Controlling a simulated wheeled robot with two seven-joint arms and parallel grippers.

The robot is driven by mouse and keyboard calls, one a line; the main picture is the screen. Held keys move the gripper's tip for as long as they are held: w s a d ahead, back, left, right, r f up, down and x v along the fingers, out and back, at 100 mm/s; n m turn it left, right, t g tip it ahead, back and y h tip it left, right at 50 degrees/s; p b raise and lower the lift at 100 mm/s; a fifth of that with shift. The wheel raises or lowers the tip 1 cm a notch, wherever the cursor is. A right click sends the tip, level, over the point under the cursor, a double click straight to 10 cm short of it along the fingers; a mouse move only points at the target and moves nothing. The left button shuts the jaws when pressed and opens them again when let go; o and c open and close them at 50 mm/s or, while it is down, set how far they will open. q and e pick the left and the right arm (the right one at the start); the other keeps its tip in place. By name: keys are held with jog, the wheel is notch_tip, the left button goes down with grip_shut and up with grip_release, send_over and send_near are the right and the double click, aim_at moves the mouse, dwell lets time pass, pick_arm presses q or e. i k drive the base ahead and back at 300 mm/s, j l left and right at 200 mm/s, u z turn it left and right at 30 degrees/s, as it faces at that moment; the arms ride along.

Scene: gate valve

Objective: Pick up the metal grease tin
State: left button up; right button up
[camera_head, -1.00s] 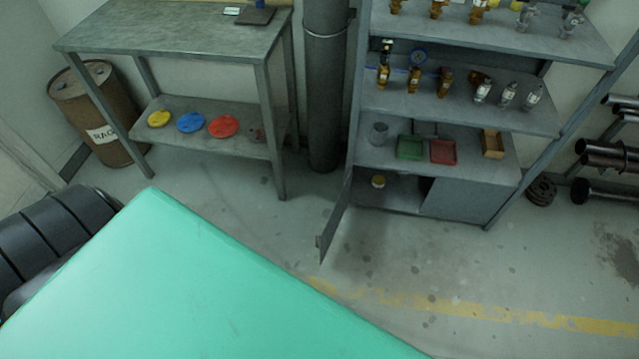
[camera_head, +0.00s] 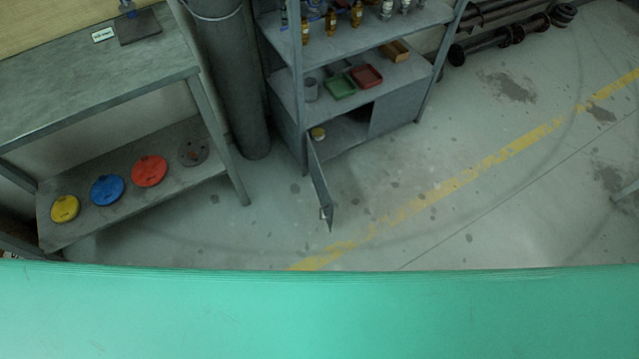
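A small round tin with a yellowish top (camera_head: 318,133) stands inside the open bottom cabinet of the grey shelf unit, near its left side. A plain grey metal cylinder (camera_head: 311,89) stands on the shelf above it, left of the green tray. The view is too small to tell any label on either. The cabinet's left door (camera_head: 319,185) is swung open toward me; the right part of the front is closed. Neither of my grippers is in view.
A grey workbench (camera_head: 90,80) stands at left, with yellow, blue and red discs (camera_head: 149,171) on its lower shelf. A thick grey pipe (camera_head: 238,90) stands between bench and shelves. Green (camera_head: 339,87) and red trays (camera_head: 366,76) sit above the cabinet. The floor right of the door is clear.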

aim_at(318, 134)
jog(key=i+l+u, duration=0.25)
jog(key=i+l, duration=0.25)
jog(key=l, duration=0.2)
jog(key=i+l+u, duration=0.15)
jog(key=l, duration=0.25)
jog(key=i+l+u, duration=0.1)
jog(key=i+l, duration=0.2)
jog(key=i+l+u, duration=0.15)
jog(key=l, duration=0.4)
